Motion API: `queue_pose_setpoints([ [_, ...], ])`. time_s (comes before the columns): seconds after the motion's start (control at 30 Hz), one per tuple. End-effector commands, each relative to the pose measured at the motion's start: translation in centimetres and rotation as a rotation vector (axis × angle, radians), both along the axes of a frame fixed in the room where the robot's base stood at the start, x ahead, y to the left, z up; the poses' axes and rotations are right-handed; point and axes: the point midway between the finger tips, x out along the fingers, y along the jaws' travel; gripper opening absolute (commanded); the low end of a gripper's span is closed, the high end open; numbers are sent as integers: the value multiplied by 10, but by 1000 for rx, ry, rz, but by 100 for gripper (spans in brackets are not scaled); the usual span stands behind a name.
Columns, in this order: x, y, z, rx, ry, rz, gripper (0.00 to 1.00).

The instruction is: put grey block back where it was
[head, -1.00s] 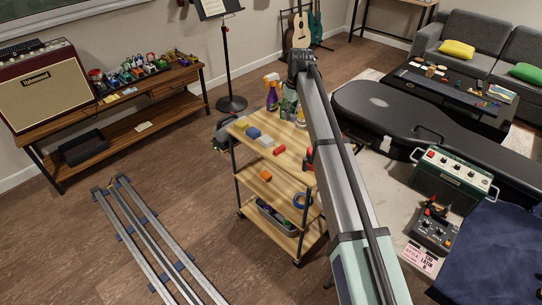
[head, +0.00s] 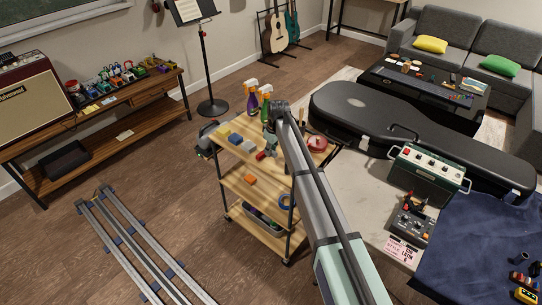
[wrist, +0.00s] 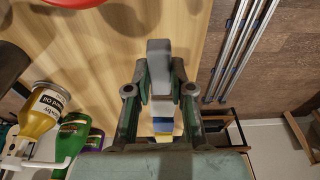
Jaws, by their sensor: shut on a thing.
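My gripper (wrist: 160,90) is shut on the grey block (wrist: 159,62) in the wrist view. The block sticks out past the fingertips, over the wooden cart top (wrist: 105,65); whether it touches the wood I cannot tell. A pale block, a blue block (wrist: 163,125) and a yellow block (wrist: 162,140) show beyond the fingers. In the head view the yellow block (head: 222,129), blue block (head: 235,138), pale block (head: 249,146) and red block (head: 261,155) lie in a row on the cart top. My arm partly hides the gripper there.
An amber oil bottle (wrist: 42,108) and a green spray bottle (wrist: 72,140) stand beside my gripper. A red round thing (head: 317,143) is at the cart's right end. Lower shelves hold an orange block (head: 250,180), blue tape (head: 284,201) and a bin (head: 264,219).

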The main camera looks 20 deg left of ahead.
Motion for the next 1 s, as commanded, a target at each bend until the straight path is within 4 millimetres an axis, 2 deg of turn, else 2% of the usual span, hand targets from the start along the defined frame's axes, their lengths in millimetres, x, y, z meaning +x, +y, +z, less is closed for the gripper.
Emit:
queue_pose_setpoints([
  [0.33, 0, 0, -38, -1, 1, 0, 0],
  [0.73, 0, 0, -45, 0, 0, 0, 0],
  [0.77, 0, 0, -43, 0, 0, 0, 32],
  [0.8, 0, 0, -43, 0, 0, 0, 47],
  [1.0, 0, 0, -43, 0, 0, 0, 47],
])
